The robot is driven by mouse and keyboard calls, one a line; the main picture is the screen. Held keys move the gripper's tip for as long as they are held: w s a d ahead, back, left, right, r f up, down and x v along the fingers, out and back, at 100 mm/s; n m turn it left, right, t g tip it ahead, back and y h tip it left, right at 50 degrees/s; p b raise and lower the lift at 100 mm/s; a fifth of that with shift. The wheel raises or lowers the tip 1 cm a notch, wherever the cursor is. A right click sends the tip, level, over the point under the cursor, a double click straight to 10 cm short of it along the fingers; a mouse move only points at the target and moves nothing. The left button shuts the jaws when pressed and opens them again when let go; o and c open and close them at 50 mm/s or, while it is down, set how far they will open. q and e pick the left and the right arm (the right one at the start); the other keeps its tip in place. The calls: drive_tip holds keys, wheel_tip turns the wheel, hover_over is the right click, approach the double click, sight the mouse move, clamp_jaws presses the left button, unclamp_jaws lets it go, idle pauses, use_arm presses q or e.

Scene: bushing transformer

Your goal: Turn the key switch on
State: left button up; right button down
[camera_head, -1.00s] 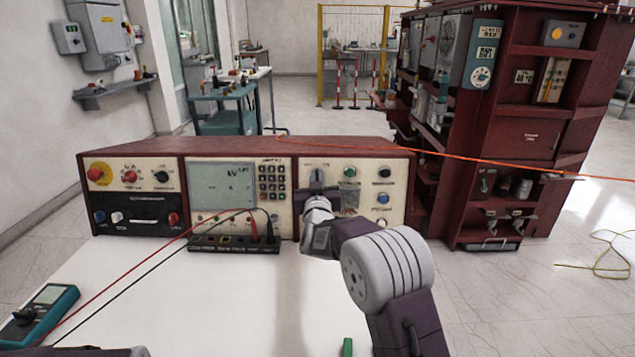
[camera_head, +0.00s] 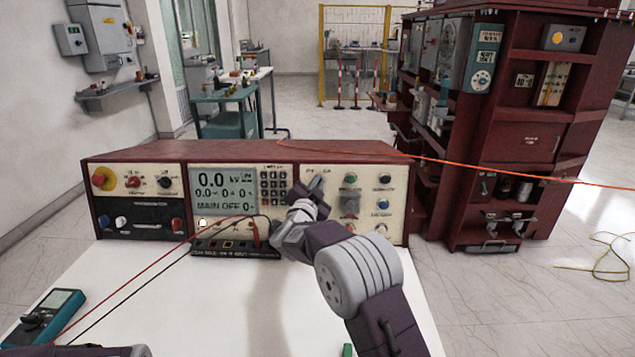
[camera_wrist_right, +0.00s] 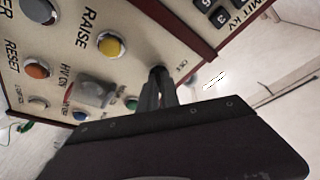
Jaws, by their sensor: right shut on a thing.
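The key switch (camera_head: 317,182) sits at the upper left of the right-hand cream panel of the test console (camera_head: 250,150). It leans to the right in the head view. My right gripper (camera_head: 312,194) is at the panel, shut on the key switch. In the right wrist view, the narrow fingers (camera_wrist_right: 159,95) close on the dark key switch (camera_wrist_right: 158,72) beside an "OFF" label, and they partly hide it. The console's screen (camera_head: 222,190) reads 0.0 kV and MAIN OFF. My left gripper is not in view; only part of my arm shows at the bottom left.
A black terminal strip (camera_head: 235,248) with red and black leads stands before the console. A teal meter (camera_head: 52,316) lies at the table's left. The white tabletop (camera_head: 190,300) is mostly bare. A dark red cabinet (camera_head: 530,145) stands at the right.

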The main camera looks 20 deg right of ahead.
drive_tip(key=shift+m, duration=0.6)
drive_tip(key=c, duration=1.6)
unclamp_jaws()
drive_tip(key=b+v, duration=0.9)
drive_tip(key=b, duration=0.4)
drive_tip(key=shift+b, duration=0.3)
drive_tip(key=shift+r, duration=0.1)
